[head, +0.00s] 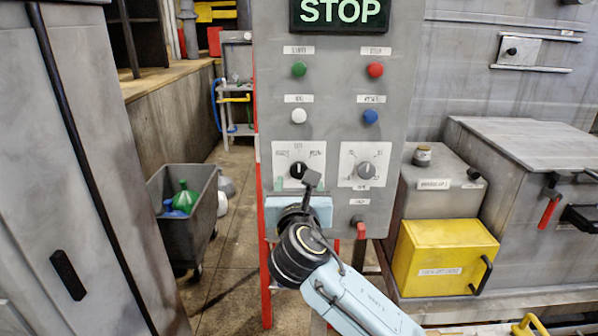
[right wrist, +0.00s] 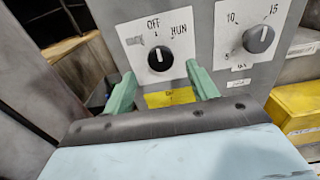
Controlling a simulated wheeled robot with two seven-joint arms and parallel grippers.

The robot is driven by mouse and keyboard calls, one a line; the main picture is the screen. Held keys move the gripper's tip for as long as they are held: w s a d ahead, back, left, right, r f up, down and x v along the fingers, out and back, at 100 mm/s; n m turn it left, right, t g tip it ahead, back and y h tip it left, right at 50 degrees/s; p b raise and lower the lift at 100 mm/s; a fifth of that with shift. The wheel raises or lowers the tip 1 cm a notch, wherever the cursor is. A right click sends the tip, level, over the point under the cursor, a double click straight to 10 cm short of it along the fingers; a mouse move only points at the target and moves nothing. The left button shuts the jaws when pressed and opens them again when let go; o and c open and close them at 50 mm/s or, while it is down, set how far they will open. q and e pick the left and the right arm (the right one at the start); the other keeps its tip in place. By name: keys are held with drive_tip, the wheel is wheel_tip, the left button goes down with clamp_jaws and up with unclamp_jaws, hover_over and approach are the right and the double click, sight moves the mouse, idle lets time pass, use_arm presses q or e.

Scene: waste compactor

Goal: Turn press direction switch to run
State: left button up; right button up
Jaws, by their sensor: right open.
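The press direction switch is a black rotary knob (head: 297,170) on a white plate on the grey control panel. In the right wrist view the knob (right wrist: 158,55) has a white pointer line that stands roughly upright, toward the OFF mark; RUN is printed to its upper right. My right gripper (head: 294,185) is just below the knob in the head view, partly hidden by its own wrist. In the right wrist view its green fingers (right wrist: 161,74) are apart, one to each side below the knob, with nothing between them. My left gripper is not in view.
Green, red, white and blue buttons and a lit STOP sign (head: 341,11) are above. A yellow box (head: 440,262) stands right; a grey bin (head: 172,230) stands left.

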sight(301, 171)
drive_tip(key=shift+w, duration=2.85)
drive_tip(key=shift+c, duration=0.5)
drive_tip(key=c, duration=0.9)
drive_tip(key=shift+o, duration=0.2)
drive_tip(key=shift+m+p, duration=0.3)
drive_tip(key=shift+m, duration=0.7)
drive_tip(key=m, duration=0.2)
drive_tip(key=shift+d+m, duration=0.1)
drive_tip(key=shift+m, duration=0.2)
drive_tip(key=m, duration=0.5)
drive_tip(key=shift+d+f, duration=0.1)
drive_tip(key=shift+m, duration=0.3)
